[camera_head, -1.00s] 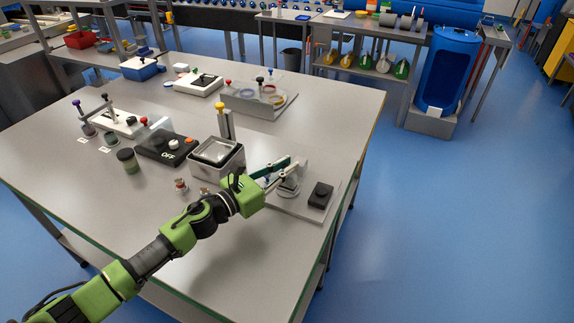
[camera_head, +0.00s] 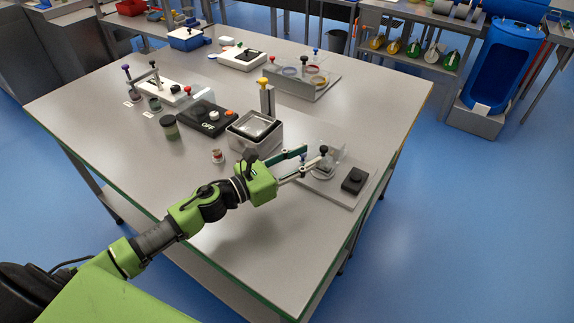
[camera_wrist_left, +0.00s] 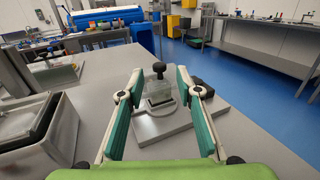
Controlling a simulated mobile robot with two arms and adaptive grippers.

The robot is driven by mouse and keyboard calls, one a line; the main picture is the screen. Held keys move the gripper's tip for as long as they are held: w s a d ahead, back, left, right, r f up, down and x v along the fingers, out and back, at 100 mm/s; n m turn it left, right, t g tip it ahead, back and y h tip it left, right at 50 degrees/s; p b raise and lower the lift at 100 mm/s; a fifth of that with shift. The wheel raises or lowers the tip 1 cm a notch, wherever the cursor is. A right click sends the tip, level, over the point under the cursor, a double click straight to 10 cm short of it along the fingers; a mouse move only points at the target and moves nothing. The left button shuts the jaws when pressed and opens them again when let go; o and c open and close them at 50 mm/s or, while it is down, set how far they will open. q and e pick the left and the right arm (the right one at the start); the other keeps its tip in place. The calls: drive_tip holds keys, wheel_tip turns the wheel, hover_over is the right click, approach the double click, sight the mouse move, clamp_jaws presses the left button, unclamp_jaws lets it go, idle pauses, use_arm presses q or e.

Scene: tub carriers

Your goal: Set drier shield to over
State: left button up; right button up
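The drier is a grey plate (camera_head: 328,189) at the table's right edge. It carries a clear shield (camera_head: 335,153) with a black knob (camera_head: 323,150), a round grey part and a black box (camera_head: 354,180). In the left wrist view the clear shield (camera_wrist_left: 157,89) stands on the plate (camera_wrist_left: 160,129), its black knob (camera_wrist_left: 159,68) on top. Whether it covers the round part is hard to tell. My left gripper (camera_head: 309,154) is open, pointing at the drier from its left. In the wrist view the shield and knob appear between its fingers, apart from them. My right gripper is out of view.
A square metal tub (camera_head: 255,138) stands just left of the gripper, with a post and yellow knob behind it. A black unit marked OFF (camera_head: 207,118), a dark jar (camera_head: 169,127) and a small red-and-white piece (camera_head: 217,156) are farther left. The table front is clear.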

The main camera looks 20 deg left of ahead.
use_arm(q)
drive_tip(key=v, duration=0.6)
idle(0.4)
